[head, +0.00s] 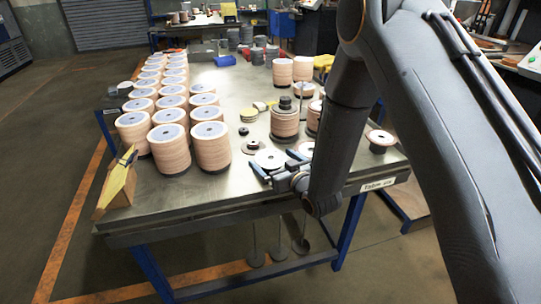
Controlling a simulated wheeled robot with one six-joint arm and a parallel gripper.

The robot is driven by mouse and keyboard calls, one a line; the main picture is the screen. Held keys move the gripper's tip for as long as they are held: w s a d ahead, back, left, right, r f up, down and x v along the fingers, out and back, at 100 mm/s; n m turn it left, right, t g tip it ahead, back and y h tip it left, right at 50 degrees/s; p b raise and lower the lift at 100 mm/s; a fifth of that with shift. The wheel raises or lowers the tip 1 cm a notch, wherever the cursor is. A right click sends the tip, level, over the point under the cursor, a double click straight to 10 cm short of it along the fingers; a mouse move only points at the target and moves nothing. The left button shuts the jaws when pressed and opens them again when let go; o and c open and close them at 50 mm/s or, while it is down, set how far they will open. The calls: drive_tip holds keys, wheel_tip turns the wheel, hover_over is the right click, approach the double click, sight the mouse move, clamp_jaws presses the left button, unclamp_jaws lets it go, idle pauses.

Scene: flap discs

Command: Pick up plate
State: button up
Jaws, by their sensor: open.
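A flat, pale round plate (270,158) with a dark centre hole lies near the front edge of the metal table (232,196). My gripper (277,164) is open and reaches in from the right. Its two dark fingers are spread at the near and right sides of the plate. Whether they touch it cannot be told. Another pale plate (306,147) shows just behind my gripper, partly hidden by my arm. A pale disc (380,137) sits on a dark support at the right edge.
Several tall stacks of discs (210,150) fill the table's left side. A disc stack with a dark top (285,122) stands behind the plate, with a small dark piece (253,146) nearby. A yellow wooden piece (117,185) stands at the front left corner. The front middle is bare.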

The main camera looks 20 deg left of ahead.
drive_tip(key=shift+x, duration=0.95)
drive_tip(key=c, duration=0.9)
drive_tip(key=shift+c, duration=0.4)
drive_tip(key=shift+r, duration=0.2)
